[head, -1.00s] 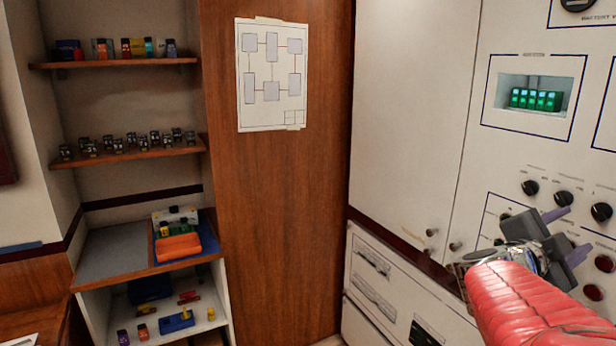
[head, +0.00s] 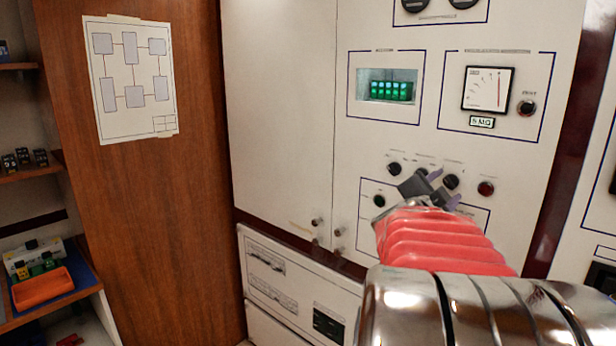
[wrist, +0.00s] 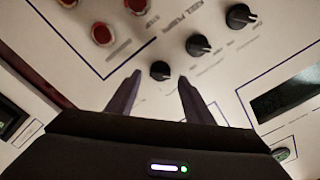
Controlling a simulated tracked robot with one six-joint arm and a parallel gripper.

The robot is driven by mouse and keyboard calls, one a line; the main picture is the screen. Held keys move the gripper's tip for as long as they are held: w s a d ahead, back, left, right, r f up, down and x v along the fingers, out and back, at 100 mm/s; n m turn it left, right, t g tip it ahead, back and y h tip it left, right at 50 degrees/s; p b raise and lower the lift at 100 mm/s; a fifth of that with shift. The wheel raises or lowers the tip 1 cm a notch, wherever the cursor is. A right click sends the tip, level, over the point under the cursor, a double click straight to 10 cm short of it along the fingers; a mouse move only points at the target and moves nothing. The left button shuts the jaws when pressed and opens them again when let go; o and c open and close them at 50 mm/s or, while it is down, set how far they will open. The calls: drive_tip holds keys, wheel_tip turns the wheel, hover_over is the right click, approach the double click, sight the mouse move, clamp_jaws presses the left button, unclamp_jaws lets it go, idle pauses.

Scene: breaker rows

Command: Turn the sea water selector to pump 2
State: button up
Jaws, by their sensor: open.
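Several black selector knobs sit on the white panel, a left one (head: 394,168) and a right one (head: 451,181) among them. Their labels are too small to read, so I cannot tell which is the sea water selector. My gripper (head: 440,189) is open in front of this row, its grey fingers pointing at the panel. In the wrist view one black knob (wrist: 160,70) shows between the two open fingertips (wrist: 158,78); I see no contact. Two more knobs, a middle one (wrist: 198,45) and a far one (wrist: 240,15), run up to the right. My arm hides part of the panel.
A red button (head: 486,188) is right of the knobs; two red ones (wrist: 102,34) show in the wrist view. A green-lit display (head: 391,90) and a dial gauge (head: 487,89) are above. Drawers (head: 285,285) are below, shelves (head: 30,172) at far left.

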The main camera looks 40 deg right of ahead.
drive_tip(key=shift+w+d, duration=0.1)
drive_tip(key=shift+d, duration=0.85)
drive_tip(key=shift+c, duration=0.5)
drive_tip(key=c, duration=0.9)
drive_tip(key=shift+d, duration=0.1)
drive_tip(key=shift+c, duration=0.2)
